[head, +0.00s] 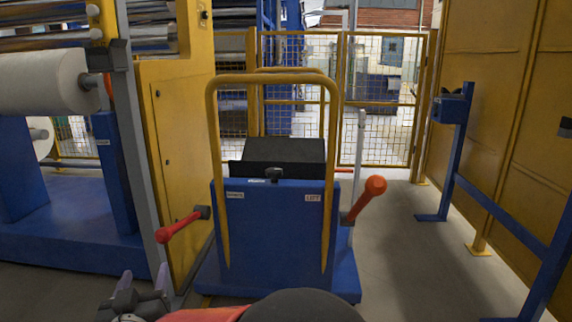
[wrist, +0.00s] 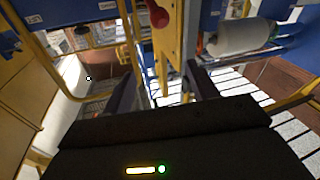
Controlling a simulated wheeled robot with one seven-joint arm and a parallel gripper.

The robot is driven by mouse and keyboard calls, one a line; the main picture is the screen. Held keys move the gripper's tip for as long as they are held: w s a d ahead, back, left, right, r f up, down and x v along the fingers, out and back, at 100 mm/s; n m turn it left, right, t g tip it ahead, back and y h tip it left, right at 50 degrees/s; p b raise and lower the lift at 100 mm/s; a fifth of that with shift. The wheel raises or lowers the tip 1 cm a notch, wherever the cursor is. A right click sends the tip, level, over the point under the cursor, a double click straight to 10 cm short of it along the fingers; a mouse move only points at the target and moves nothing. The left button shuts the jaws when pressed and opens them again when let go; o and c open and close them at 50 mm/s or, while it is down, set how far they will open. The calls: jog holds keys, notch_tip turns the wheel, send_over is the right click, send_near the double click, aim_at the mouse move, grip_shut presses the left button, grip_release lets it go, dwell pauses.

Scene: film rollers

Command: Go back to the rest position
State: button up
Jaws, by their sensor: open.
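My gripper (head: 145,278) shows at the bottom left of the head view, with its two fingers pointing up and apart. It is open, and nothing shows between its fingers. In the wrist view my gripper (wrist: 162,78) also has its two dark fingers spread, with a yellow panel and floor visible beyond them. I cannot tell the exact gap to the cart.
A film machine with a white roll (head: 45,82) and a yellow panel (head: 178,160) stands at the left. A second red-handled lever (head: 365,196) juts out on the right. A blue stand (head: 453,155) is at the far right. Floor (head: 410,250) between cart and stand is clear.

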jog(key=w+d+r+g+y+p, duration=0.2)
jog(key=w+d+r+y+p, duration=0.1)
jog(key=w+d+r, duration=0.3)
jog(key=s+d+r+g+p, duration=0.1)
jog(key=s+d+r+g, duration=0.15)
jog(key=d, duration=0.45)
jog(key=s+d+r+g+p, duration=0.1)
jog(key=d+r+p, duration=0.15)
jog(key=d, duration=0.35)
jog(key=s+d+f+m+g+h+p, duration=0.1)
jog(key=s+d+f+m+g+h, duration=0.1)
jog(key=s+d, duration=0.7)
jog(key=s+d+f+m+g+h+p, duration=0.1)
jog(key=s+d+g+h, duration=0.3)
jog(key=s+d, duration=0.5)
jog(key=d+m+g+p, duration=0.1)
jog(key=d, duration=0.4)
jog(key=shift+s+d+f+h, duration=0.3)
jog(key=shift+s+d+f, duration=0.05)
jog(key=shift+d+f, duration=0.05)
jog(key=shift+r+p, duration=0.1)
jog(key=shift+p, duration=0.2)
